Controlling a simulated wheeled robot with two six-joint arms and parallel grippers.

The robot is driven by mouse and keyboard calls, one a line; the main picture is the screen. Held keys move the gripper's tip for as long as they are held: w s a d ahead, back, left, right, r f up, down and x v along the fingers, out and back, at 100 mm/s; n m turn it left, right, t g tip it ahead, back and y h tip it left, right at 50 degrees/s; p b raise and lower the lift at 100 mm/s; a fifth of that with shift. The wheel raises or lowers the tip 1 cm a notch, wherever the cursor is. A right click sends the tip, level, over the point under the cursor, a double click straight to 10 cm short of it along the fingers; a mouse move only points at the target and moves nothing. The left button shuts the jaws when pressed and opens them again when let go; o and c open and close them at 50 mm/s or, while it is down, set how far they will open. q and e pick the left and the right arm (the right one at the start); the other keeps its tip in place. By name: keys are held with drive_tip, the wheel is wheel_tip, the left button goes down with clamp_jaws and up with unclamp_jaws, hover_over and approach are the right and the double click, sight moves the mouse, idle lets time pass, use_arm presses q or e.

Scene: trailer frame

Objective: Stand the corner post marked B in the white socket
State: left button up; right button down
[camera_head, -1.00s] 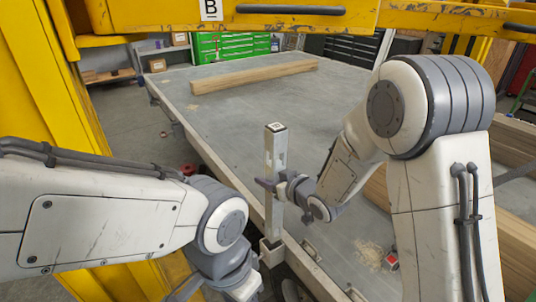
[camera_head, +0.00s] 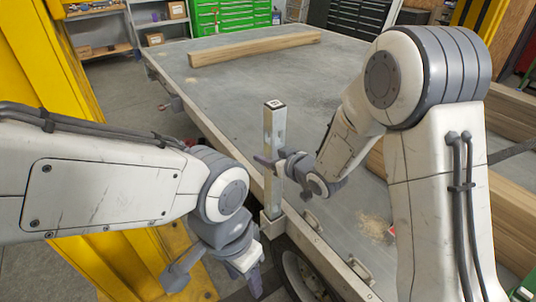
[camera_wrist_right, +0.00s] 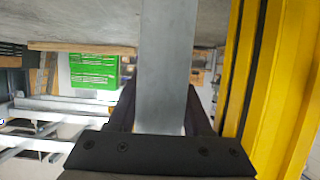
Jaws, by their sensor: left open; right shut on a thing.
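The corner post (camera_head: 274,140) is a grey square metal bar with a small label on its top end, too small to read. It stands near upright at the trailer bed's near-left edge. My right gripper (camera_head: 272,164) is shut on it around mid-height. In the right wrist view the post (camera_wrist_right: 166,65) runs between the dark fingers. The pale socket (camera_head: 272,227) is at the bed edge at the post's foot. I cannot tell whether the foot is fully seated. My left gripper (camera_head: 215,281) is open and empty, below and left of the socket.
The grey trailer bed (camera_head: 225,95) has a timber beam (camera_head: 253,48) at its far end and more timber (camera_head: 510,110) at right. A yellow frame (camera_head: 60,85) stands at left. A wheel (camera_head: 300,272) sits below the bed edge. Mid-bed is clear.

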sight(278, 181)
drive_tip(key=shift+f+b, duration=3.35)
drive_tip(key=shift+f, duration=0.75)
drive_tip(key=shift+c, duration=1.2)
unclamp_jaws()
drive_tip(key=shift+f, duration=0.1)
drive_tip(key=shift+s, duration=0.1)
drive_tip(key=v, duration=0.7)
drive_tip(key=shift+s+d+r, duration=0.2)
drive_tip(key=shift+d+r, duration=0.05)
drive_tip(key=shift+d, duration=0.05)
drive_tip(key=b, duration=0.2)
drive_tip(key=s+b, duration=0.1)
drive_tip(key=b, duration=0.2)
drive_tip(key=shift+s+d+r, duration=0.1)
drive_tip(key=shift+s+d, duration=0.1)
drive_tip(key=shift+d, duration=0.15)
drive_tip(key=shift+s+d+r+b, duration=0.25)
drive_tip(key=shift+s+r+b, duration=0.05)
drive_tip(key=shift+b, duration=0.4)
